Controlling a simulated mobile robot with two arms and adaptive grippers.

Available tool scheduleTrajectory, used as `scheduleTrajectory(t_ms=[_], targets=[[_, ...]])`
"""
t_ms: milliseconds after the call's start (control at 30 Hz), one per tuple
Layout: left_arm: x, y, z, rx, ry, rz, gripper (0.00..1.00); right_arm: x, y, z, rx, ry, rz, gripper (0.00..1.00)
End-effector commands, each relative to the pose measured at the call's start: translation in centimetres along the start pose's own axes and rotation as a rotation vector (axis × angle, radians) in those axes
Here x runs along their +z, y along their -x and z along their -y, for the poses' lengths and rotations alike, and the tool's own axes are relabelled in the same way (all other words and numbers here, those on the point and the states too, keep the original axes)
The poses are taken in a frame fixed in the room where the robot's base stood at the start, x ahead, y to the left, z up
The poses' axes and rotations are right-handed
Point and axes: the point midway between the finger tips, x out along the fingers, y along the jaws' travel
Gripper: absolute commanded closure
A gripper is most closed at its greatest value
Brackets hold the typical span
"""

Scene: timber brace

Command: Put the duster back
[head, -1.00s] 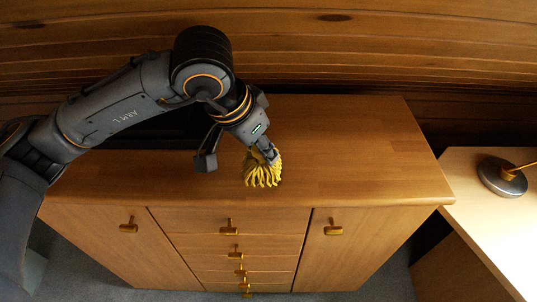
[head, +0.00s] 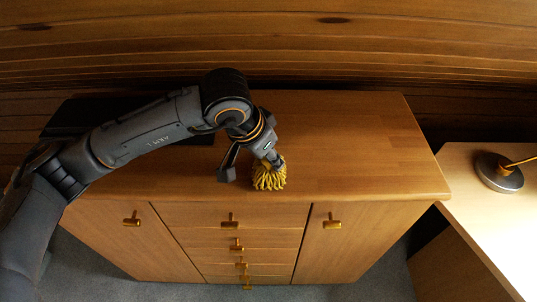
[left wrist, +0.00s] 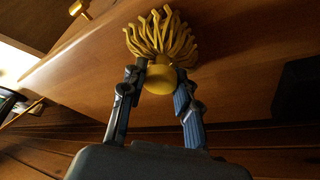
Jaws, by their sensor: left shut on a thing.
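The duster (head: 268,177) has a yellow stringy head and hangs just at or above the wooden cabinet top (head: 350,150), near its front edge; I cannot tell whether its strands touch the surface. My left gripper (head: 276,160) is shut on the duster. In the left wrist view the gripper (left wrist: 159,85) has its two fingers on either side of the duster's round yellow base (left wrist: 160,79), with the strands fanning away from it. My right gripper is not in view.
The cabinet front has two doors, several drawers and brass-coloured knobs (head: 230,221). A dark flat object (head: 85,115) lies at the back left, partly behind my arm. A desk with a lamp base (head: 498,172) stands at the right. The cabinet top's right half is clear.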

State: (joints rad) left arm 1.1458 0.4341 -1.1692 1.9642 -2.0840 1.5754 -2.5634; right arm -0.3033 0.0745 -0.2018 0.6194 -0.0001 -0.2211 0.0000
Motion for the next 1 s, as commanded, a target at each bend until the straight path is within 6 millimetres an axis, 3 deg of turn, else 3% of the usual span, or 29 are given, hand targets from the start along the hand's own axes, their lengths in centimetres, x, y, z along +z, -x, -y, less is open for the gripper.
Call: scheduleTrajectory(t_ms=[33, 67, 167, 600, 1000], targets=[[0.1, -0.2, 0.0, -0.001, 0.000, 0.000, 0.98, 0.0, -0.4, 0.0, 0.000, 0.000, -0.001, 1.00], [0.1, -0.1, 0.0, 0.000, 0.000, 0.000, 0.65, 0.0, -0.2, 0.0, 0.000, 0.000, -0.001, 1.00], [0.1, -0.1, 0.0, 0.000, 0.000, 0.001, 0.46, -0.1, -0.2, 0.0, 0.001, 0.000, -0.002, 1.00], [-0.1, 0.8, 0.1, -0.002, -0.001, -0.003, 0.46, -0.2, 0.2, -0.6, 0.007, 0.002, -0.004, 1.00], [-0.1, 7.0, 0.1, -0.002, 0.000, -0.002, 0.46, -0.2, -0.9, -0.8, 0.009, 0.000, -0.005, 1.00]])
